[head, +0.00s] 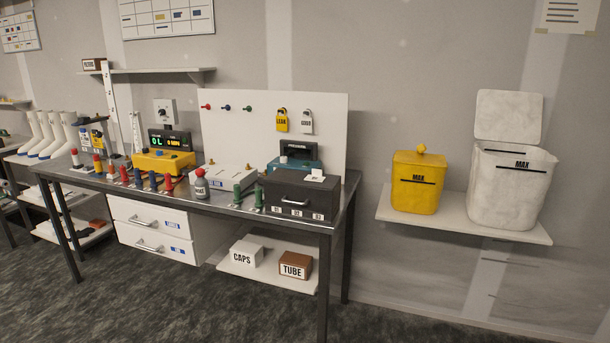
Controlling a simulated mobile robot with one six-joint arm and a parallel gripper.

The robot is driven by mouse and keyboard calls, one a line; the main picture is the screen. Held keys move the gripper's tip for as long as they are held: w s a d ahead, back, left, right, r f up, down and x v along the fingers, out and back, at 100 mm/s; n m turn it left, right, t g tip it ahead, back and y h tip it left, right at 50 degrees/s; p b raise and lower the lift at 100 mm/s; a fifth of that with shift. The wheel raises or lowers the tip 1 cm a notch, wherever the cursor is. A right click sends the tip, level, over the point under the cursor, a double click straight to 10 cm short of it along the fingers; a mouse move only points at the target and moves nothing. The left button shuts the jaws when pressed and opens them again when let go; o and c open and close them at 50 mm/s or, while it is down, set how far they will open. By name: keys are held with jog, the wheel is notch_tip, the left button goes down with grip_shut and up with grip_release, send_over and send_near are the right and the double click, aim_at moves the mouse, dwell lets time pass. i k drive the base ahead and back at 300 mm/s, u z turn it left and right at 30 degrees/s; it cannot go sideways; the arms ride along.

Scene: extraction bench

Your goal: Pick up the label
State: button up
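A small white piece (315,178), which looks like a label, lies on top of the dark drawer box (299,200) at the right end of the bench. Any print on it is too small to read. A yellow tag (281,122) and a white tag (307,123) hang on the white back panel. I cannot tell for certain which of these the task means by the label. My gripper is not in view.
The dark-framed bench (222,204) holds several coloured bottles, a yellow meter (163,162) and a teal device (294,163). A wall shelf (460,220) at right carries a yellow bin (418,185) and an open white bin (508,190). The front floor is clear.

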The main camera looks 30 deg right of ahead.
aim_at(316, 175)
jog(key=u, duration=0.2)
jog(key=i, duration=0.85)
jog(key=u, duration=0.4)
